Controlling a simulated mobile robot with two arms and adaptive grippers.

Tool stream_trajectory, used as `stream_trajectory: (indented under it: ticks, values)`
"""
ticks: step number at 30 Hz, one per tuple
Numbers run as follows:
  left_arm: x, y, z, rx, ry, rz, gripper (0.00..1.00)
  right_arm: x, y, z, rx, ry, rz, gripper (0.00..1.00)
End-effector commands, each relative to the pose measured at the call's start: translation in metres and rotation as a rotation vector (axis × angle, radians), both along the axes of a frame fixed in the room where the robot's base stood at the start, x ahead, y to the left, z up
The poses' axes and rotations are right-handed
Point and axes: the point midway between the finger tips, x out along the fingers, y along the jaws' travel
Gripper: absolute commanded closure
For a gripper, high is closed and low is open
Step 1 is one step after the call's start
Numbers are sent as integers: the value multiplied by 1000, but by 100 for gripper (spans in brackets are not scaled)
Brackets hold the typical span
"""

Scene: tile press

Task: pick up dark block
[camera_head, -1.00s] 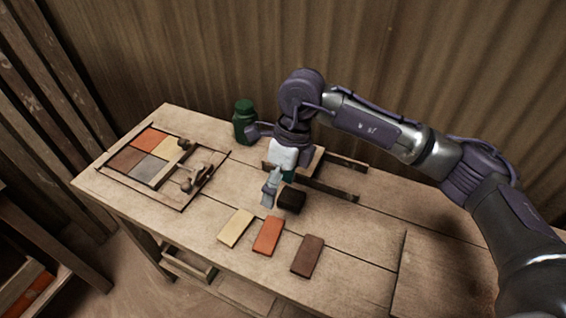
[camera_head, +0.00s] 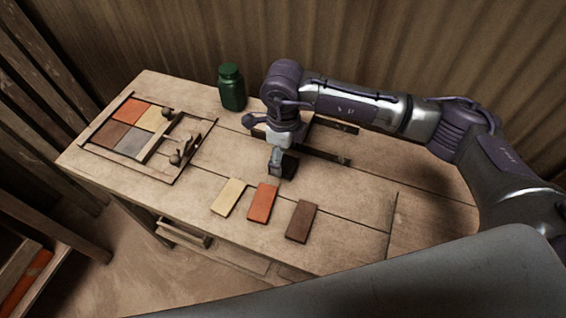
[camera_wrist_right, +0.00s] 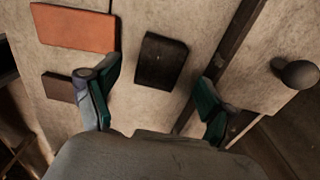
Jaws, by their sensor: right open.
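The dark block (camera_head: 290,167) is a small, nearly black rectangular piece on the workbench, behind the row of tiles. My right gripper (camera_head: 278,163) is over it, pointing down, and hides its left part in the head view. In the right wrist view the dark block (camera_wrist_right: 162,61) shows whole, ahead of the open fingers of my right gripper (camera_wrist_right: 157,88) and within the gap between them. Nothing is held. I cannot tell how far the fingertips are above the bench. My left gripper is not in view.
Cream (camera_head: 229,197), orange (camera_head: 263,203) and brown (camera_head: 301,221) tiles lie in front of the block. A frame with coloured tiles (camera_head: 104,151) lies at left. A green jar (camera_head: 232,88) stands behind. A dark rail (camera_head: 325,154) runs behind the block.

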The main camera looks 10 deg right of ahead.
Motion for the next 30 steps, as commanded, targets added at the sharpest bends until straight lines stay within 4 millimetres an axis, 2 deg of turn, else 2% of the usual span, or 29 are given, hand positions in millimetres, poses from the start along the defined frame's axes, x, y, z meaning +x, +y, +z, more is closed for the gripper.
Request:
stream_trajectory:
  ticks: [2, 6, 15, 27, 30]
  values:
    - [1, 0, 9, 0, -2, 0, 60, -2, 0, -11, -1, 6, 0, 17]
    - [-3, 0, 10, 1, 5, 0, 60, -1, 1, -30, 1, 3, -1, 17]
    - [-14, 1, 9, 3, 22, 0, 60, -1, 1, -36, 0, 0, 1, 17]
    - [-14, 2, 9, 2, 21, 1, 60, 0, 1, -36, 0, 0, 0, 82]
    - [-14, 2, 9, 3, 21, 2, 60, 0, 1, -35, 1, -1, 0, 82]
